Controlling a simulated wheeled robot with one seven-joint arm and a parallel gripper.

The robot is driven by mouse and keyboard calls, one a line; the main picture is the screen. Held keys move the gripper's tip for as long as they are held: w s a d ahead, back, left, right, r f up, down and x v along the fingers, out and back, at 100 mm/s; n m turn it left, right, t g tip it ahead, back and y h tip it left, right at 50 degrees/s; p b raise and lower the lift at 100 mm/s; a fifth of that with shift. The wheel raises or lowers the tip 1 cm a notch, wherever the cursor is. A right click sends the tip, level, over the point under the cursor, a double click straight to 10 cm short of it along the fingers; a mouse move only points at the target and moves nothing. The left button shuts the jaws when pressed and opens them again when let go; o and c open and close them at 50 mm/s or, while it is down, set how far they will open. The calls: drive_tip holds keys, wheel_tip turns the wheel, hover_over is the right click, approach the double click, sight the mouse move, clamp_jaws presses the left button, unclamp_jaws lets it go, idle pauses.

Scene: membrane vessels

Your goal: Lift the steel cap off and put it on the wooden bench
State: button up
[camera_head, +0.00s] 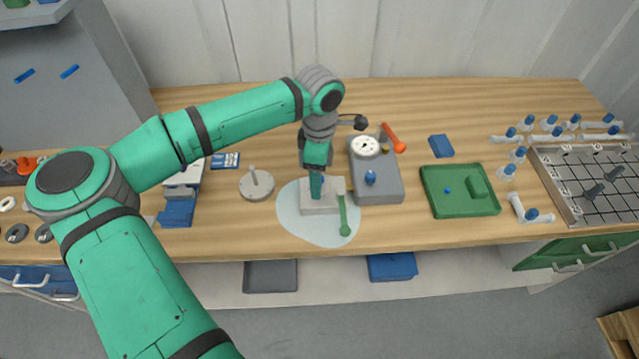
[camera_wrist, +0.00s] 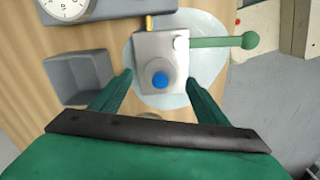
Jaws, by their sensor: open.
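A round grey disc with an upright stem (camera_head: 257,184), which looks like the steel cap, lies flat on the wooden bench (camera_head: 420,110), left of a pale block (camera_head: 335,206). A sliver of what seems the same disc (camera_wrist: 150,115) shows behind my gripper in the wrist view. My gripper (camera_head: 317,190) points down over the pale block. In the wrist view my gripper (camera_wrist: 158,80) is open and empty, its fingers either side of the block's blue round knob (camera_wrist: 161,80). I cannot tell whether they touch. A green lever with a ball end (camera_wrist: 225,42) sticks out from the block.
A pale flat patch (camera_head: 290,222) lies under the block. A grey gauge box (camera_head: 376,190) stands close at right, a green tray (camera_head: 460,208) beyond. A grey open bin (camera_wrist: 80,77) is left in the wrist view. Bench between disc and block is mostly clear.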

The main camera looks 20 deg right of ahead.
wheel_tip(320, 180, down, 2)
drive_tip(key=c, duration=1.3)
drive_tip(key=shift+o, duration=0.2)
drive_tip(key=shift+a, duration=0.1)
drive_tip(key=shift+r, duration=0.15)
drive_tip(key=shift+r, duration=0.55)
drive_tip(key=s+a+r, duration=0.1)
drive_tip(key=s+r, duration=1.3)
drive_tip(key=shift+a+r, duration=0.25)
drive_tip(key=shift+r, duration=0.1)
